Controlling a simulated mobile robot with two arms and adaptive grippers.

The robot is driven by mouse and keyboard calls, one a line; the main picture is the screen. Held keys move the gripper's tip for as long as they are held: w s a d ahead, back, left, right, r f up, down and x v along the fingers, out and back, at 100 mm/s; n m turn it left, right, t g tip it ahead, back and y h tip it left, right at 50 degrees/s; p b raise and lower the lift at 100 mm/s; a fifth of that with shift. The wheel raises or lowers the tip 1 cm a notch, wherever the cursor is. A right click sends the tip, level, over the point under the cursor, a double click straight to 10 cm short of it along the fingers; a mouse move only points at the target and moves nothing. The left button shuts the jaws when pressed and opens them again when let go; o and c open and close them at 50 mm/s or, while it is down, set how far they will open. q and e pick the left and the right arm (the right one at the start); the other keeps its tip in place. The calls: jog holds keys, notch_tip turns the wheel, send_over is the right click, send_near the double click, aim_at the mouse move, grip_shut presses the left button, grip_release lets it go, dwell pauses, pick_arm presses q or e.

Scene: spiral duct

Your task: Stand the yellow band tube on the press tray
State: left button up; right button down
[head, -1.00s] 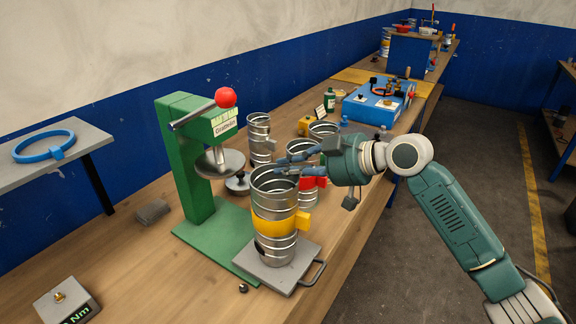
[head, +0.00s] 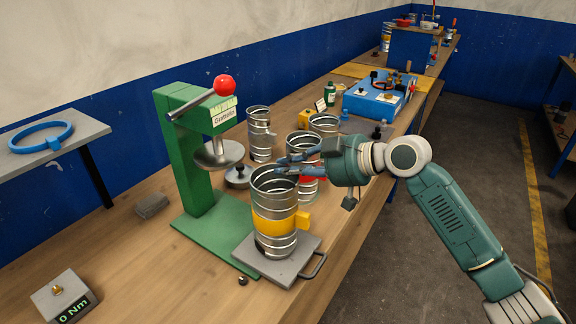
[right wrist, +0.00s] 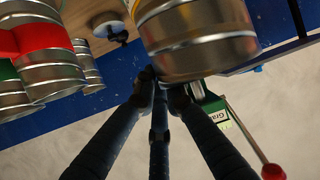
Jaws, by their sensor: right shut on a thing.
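The yellow band tube (head: 272,222) is a ribbed metal cylinder with a yellow band and a yellow side block. It is upright over the grey press tray (head: 290,270), and its bottom appears to rest on the plate; I cannot tell whether a small gap is left. My right gripper (head: 290,166) is shut on the tube's upper rim, on its right side. In the right wrist view the fingers meet at the rim of the tube (right wrist: 195,40). My left gripper is not in view.
The green press (head: 195,160) with a red-knobbed lever stands just behind left. A red band tube (head: 305,145) and other metal tubes (head: 260,135) stand close behind the gripper. A small black knob (head: 242,281) lies before the tray.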

jog(key=shift+f+b, duration=0.65)
jog(key=shift+f, duration=0.45)
jog(key=c, duration=1.7)
grip_release()
jog(key=shift+c, duration=0.2)
jog(key=v, duration=1.2)
jog(key=shift+s, duration=0.1)
